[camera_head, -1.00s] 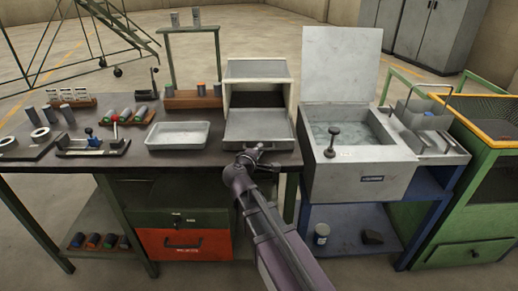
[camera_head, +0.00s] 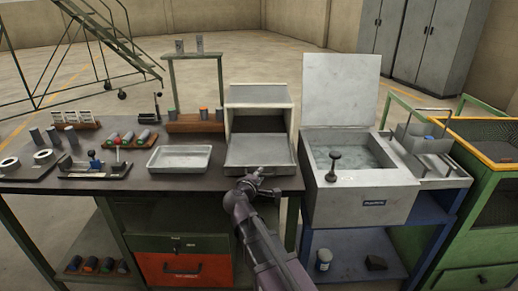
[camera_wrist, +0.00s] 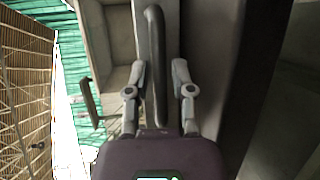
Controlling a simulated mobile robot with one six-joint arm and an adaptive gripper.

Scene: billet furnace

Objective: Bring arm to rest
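My gripper (camera_head: 255,178) is at the front edge of the small furnace (camera_head: 229,122) on the bench. The furnace's grey door (camera_head: 260,150) is lowered flat and its dark chamber shows. In the wrist view, my gripper's two fingers (camera_wrist: 160,68) stand apart. My arm reaches up from the lower middle of the head view.
A metal tray (camera_head: 179,167) and racks of small cylinders lie left of the furnace. A quench tank (camera_head: 360,207) with its lid raised stands to the right, with a plunger-like black knob (camera_head: 334,158). A green cart (camera_head: 470,235) stands at far right.

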